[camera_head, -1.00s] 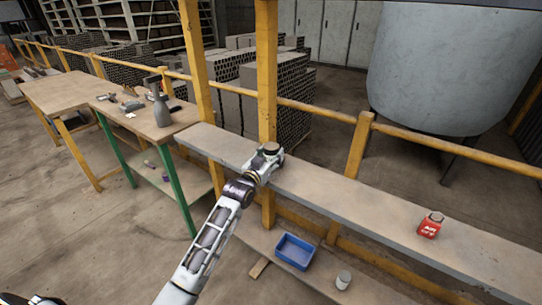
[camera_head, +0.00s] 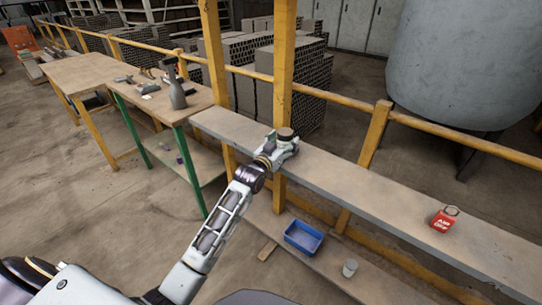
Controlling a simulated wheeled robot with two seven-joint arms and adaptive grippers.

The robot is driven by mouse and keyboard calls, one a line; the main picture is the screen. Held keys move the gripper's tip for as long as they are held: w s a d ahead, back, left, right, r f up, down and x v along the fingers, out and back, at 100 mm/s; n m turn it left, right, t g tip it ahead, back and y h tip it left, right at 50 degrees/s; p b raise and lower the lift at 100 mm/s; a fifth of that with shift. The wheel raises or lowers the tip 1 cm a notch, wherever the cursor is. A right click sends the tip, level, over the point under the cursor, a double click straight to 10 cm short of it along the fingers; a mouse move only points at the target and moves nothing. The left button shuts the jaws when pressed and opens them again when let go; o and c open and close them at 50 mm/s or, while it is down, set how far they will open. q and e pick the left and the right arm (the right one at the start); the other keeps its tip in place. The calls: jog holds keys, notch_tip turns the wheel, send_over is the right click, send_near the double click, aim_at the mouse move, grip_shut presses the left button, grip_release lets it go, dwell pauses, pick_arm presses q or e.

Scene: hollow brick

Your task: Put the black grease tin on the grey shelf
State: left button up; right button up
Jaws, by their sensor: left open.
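The grey shelf (camera_head: 350,183) is a long narrow board along the yellow railing. A small round tin with a dark lid (camera_head: 286,132), which looks like the black grease tin, is over the left part of the shelf, close to a yellow post. My left gripper (camera_head: 285,145) is open at the tin, with its fingers low against the shelf. The gripper hides the tin's lower part, so I cannot tell whether it touches the shelf. My right gripper is not in view.
A red tagged padlock-like item (camera_head: 444,219) lies on the shelf's right part. Below, a lower board (camera_head: 330,269) bears a blue bin (camera_head: 303,237) and a grey cup (camera_head: 350,267). The shelf's middle is clear.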

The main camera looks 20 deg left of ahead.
pick_arm(q)
jog(key=s+a, duration=0.1)
jog(key=s, duration=1)
jog(key=shift+a, duration=0.4)
dwell(0.6)
